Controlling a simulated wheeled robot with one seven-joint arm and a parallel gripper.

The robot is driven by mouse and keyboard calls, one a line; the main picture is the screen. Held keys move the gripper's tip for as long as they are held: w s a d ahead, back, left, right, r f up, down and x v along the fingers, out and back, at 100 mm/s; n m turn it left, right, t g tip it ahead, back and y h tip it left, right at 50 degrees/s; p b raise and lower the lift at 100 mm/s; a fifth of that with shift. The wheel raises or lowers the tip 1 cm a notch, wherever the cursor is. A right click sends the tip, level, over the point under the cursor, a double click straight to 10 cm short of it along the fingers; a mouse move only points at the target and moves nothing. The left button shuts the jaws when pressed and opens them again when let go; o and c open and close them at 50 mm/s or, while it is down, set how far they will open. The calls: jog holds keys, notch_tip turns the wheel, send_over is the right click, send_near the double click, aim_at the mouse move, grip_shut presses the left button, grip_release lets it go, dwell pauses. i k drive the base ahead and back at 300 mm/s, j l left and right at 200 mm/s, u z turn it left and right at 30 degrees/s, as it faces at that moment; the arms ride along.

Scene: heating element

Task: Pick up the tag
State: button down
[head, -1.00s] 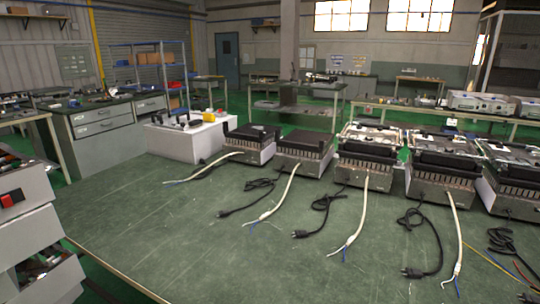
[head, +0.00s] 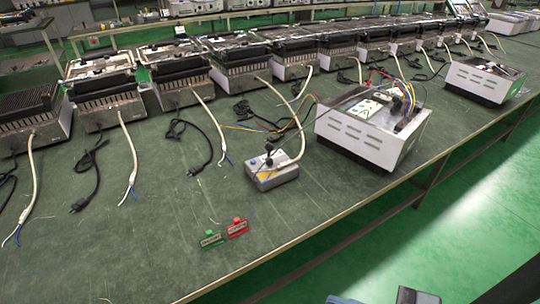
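Two small tags lie side by side on the green bench near its front edge in the head view. One is a green tag (head: 211,239) and the other, to its right, is a red tag (head: 237,228). Both have a pale label strip whose text is too small to read. A white card with a green mark (head: 364,108) lies on top of an opened white unit (head: 360,142). I cannot make out my gripper. Only blue-grey and dark parts, probably of my arm, show at the bottom edge, far from the tags.
A grey control box with a black knob (head: 270,170) stands behind the tags. A row of heating units (head: 182,85) with loose cables lines the back of the bench (head: 120,240). Another white unit (head: 485,78) stands at right. The bench around the tags is clear.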

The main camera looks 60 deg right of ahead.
aim_at(238, 227)
jog(key=k+l, duration=0.7)
jog(key=l+z, duration=0.05)
